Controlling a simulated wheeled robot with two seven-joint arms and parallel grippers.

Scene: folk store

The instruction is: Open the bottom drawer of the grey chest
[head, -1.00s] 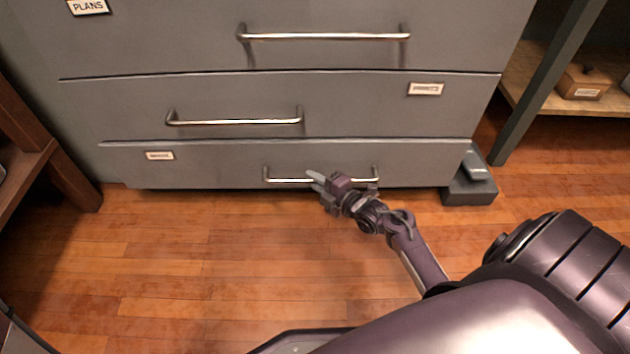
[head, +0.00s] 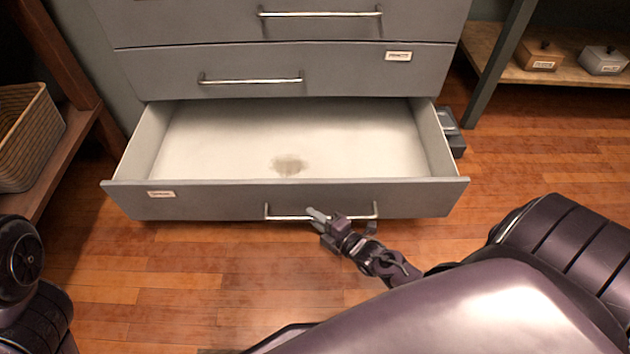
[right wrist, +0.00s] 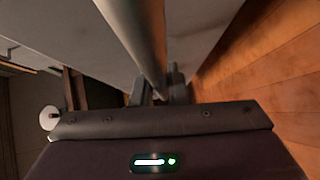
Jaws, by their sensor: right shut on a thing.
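The grey chest (head: 283,64) stands ahead of me in the head view. Its bottom drawer (head: 210,208) is pulled well out toward me, and its pale inside shows, empty but for a dark stain on the floor. The drawer front has a metal bar handle (head: 355,216) right of its middle. My right gripper (head: 318,218) is shut on this handle, near the middle of the bar. In the right wrist view the handle bar (right wrist: 146,45) runs down between the fingers (right wrist: 158,90). In the head view only part of my left arm shows at the lower left, and its gripper is out of sight.
A wooden shelf with a woven basket (head: 25,137) stands at the left. At the right, a shelf holds a wooden box (head: 540,55) and a grey box (head: 603,60). A dark grey object (head: 450,130) lies on the floor beside the chest. The wooden floor before the drawer is clear.

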